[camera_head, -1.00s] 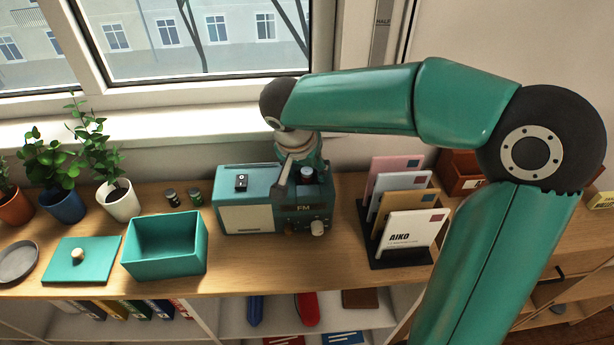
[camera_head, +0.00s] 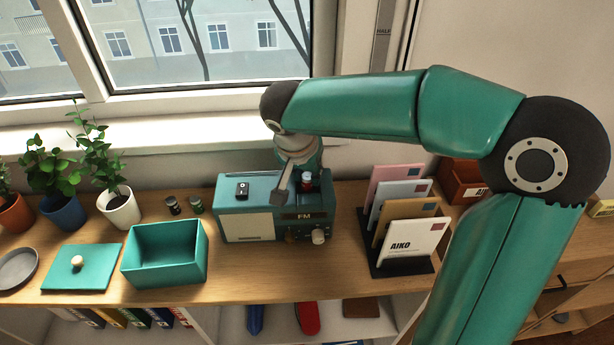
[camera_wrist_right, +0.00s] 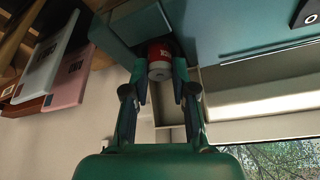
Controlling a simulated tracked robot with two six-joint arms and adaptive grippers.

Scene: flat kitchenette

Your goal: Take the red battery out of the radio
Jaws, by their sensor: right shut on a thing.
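The teal radio (camera_head: 246,224) stands on the wooden counter, its top right part partly hidden by my right gripper (camera_head: 297,184). The red battery (camera_head: 306,178) shows at the top right of the radio. In the right wrist view the red battery (camera_wrist_right: 159,56), with a pale end facing the camera, sits between the two fingers of my right gripper (camera_wrist_right: 160,78). The gripper is shut on it. The battery's far end is at the radio's teal opening; I cannot tell how deep it sits. My left gripper is not in view.
An open teal box (camera_head: 164,268) and a teal lid (camera_head: 95,277) with a knob lie left of the radio. Two small dark cylinders (camera_head: 172,205) stand behind the box. A letter rack (camera_head: 388,268) stands close on the right. Potted plants (camera_head: 121,210) line the left back.

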